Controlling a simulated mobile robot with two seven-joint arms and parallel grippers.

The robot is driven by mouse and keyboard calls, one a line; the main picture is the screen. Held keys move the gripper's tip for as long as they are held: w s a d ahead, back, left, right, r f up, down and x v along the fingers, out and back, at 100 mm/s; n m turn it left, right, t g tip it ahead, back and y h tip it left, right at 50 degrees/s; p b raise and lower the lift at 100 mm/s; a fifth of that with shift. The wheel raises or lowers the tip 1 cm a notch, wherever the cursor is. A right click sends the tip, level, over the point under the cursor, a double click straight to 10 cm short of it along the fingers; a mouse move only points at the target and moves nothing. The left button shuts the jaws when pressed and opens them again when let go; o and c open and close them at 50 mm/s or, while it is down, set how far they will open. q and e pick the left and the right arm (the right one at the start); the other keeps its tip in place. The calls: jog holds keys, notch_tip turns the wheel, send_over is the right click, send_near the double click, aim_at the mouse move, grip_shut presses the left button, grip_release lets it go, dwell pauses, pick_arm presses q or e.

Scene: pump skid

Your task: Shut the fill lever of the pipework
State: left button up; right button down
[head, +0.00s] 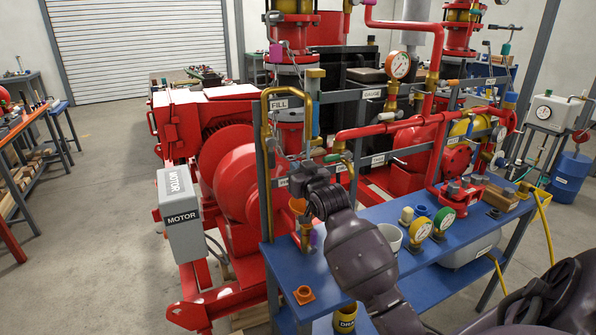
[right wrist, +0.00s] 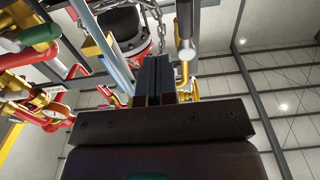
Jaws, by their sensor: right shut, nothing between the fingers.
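The FILL sign (head: 279,104) is on the grey rail of the pipework, framed by a bent brass pipe (head: 265,125). I cannot make out the fill lever for certain; the lower part of this pipe is partly behind my right gripper. My right gripper (head: 302,174) is in front of the pipework, below the sign, shut and empty. A green-handled lever (head: 333,157) is right of the gripper. My left gripper is not in view.
A blue bench (head: 405,265) below holds a white cup (head: 391,238) and gauges (head: 419,229). Red pipes (head: 385,128) run to the right. A chain (right wrist: 157,20) hangs beyond the fingers. A grey MOTOR box (head: 182,218) stands left; open floor lies further left.

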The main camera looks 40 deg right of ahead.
aim_at(274, 161)
jog(key=shift+w+a+f, duration=0.1)
jog(key=shift+w+f, duration=0.1)
jog(key=shift+w, duration=1.4)
jog(key=shift+w+a+f, duration=0.1)
jog(key=shift+w+f, duration=0.05)
jog(key=shift+w, duration=1.45)
jog(key=shift+w+f, duration=0.2)
jog(key=shift+w, duration=1.4)
jog(key=shift+w+a, duration=0.2)
jog(key=shift+a, duration=0.75)
jog(key=a+r, duration=0.1)
jog(key=a, duration=0.1)
jog(key=w+a+r, duration=0.1)
jog(key=shift+a+r, duration=0.35)
jog(key=shift+a, duration=0.05)
jog(key=shift+f, duration=0.1)
jog(key=shift+s+f, duration=0.15)
jog(key=shift+f, duration=0.4)
